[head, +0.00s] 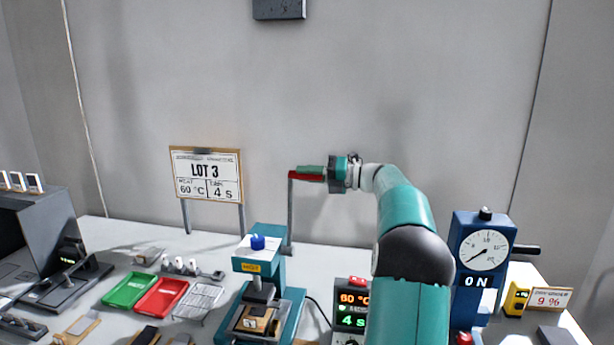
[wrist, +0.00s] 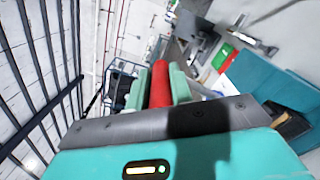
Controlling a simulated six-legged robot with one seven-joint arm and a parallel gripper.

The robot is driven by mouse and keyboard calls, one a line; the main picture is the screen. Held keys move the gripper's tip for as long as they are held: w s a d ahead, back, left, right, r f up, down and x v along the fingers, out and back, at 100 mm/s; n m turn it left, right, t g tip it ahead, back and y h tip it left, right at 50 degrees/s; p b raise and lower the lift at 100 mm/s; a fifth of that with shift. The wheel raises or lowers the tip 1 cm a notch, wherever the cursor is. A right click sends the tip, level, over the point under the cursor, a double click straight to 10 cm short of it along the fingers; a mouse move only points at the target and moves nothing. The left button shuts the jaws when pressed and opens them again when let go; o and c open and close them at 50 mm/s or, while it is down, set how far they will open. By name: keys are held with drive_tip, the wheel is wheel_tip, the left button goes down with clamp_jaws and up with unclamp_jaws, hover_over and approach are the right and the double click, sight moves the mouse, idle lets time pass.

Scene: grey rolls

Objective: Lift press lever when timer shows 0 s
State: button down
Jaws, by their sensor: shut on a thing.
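The teal press (head: 272,240) stands on the table with a brown block (head: 254,320) under its head. Its grey lever arm (head: 290,215) points straight up, with the red handle (head: 297,175) at the top. My gripper (head: 311,173) is shut on this handle from the right. In the wrist view the red handle (wrist: 160,85) lies between the two green fingers of my gripper (wrist: 158,88). The timer box (head: 351,308) right of the press shows 60 °C in orange and 4 s in green. My arm partly hides the table right of the timer.
A LOT 3 sign (head: 206,175) reads 60 °C and 4 s. A green tray (head: 130,290) and a red tray (head: 161,297) lie left of the press. A blue dial gauge (head: 482,260) marked ON stands right of my arm. The space above the table is open.

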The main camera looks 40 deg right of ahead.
drive_tip(key=shift+d+f, duration=0.1)
drive_tip(key=shift+f, duration=0.4)
drive_tip(key=c, duration=1.3)
unclamp_jaws()
drive_tip(key=shift+w, duration=0.1)
drive_tip(key=shift+o, duration=0.2)
drive_tip(key=shift+r, duration=0.2)
drive_tip(key=v, duration=1.4)
